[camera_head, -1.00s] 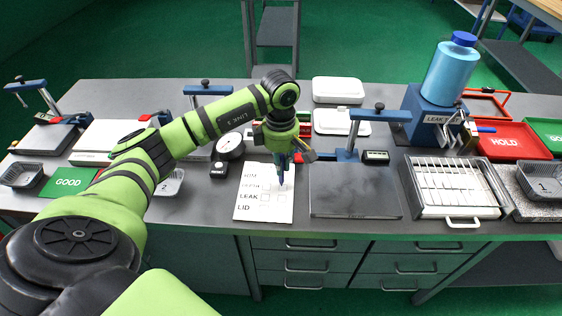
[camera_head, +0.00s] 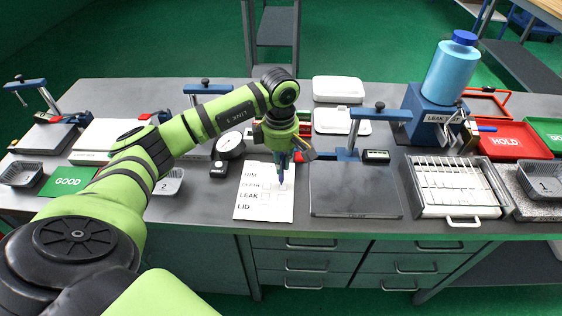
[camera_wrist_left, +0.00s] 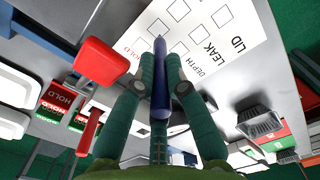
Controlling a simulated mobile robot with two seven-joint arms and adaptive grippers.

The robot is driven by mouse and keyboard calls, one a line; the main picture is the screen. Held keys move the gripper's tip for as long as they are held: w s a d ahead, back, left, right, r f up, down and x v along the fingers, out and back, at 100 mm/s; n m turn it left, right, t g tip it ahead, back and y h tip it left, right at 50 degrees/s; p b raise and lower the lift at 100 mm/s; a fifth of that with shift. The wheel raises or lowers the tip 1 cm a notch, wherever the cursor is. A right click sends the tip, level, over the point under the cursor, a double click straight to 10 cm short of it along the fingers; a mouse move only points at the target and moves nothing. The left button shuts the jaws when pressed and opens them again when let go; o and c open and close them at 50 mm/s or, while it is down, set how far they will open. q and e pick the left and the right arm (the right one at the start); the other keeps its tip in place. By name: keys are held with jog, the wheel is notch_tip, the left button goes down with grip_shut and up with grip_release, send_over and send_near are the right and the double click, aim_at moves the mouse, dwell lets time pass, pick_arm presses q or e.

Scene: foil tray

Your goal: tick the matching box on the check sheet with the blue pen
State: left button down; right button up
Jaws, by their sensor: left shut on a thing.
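The white check sheet (camera_head: 250,211) lies on the grey bench, with rows of printed words, including DEPTH, LEAK and LID, and empty-looking boxes. It also shows at the top of the left wrist view (camera_wrist_left: 247,48). My left gripper (camera_head: 282,165) is above the sheet's upper right part, shut on the blue pen (camera_wrist_left: 160,85). The pen points down at the sheet. Its tip is by the boxes near the DEPTH row; I cannot tell whether it touches the paper. My right gripper is not in view.
A dark flat plate (camera_head: 355,196) with a blue clamp stand (camera_head: 347,155) is right of the sheet. A round gauge (camera_head: 229,146) stands to the left. A white rack tray (camera_head: 452,187) and a red HOLD tray (camera_head: 508,141) are further right.

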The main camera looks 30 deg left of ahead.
pick_arm(q)
jog(key=shift+f, duration=0.3)
dwell(0.5)
jog(key=shift+s+d+b, duration=0.2)
jog(key=shift+d+b, duration=0.15)
jog(key=shift+b, duration=0.1)
dwell(0.8)
jog(key=shift+w+r+b, duration=0.15)
jog(key=shift+w+b, duration=0.4)
jog(key=shift+b, duration=0.05)
dwell(1.0)
jog(key=shift+r, duration=0.2)
notch_tip(320, 180, up, 6)
jog(key=p, duration=0.3)
jog(key=shift+f+p, duration=0.2)
jog(key=shift+p, duration=0.2)
dwell(0.4)
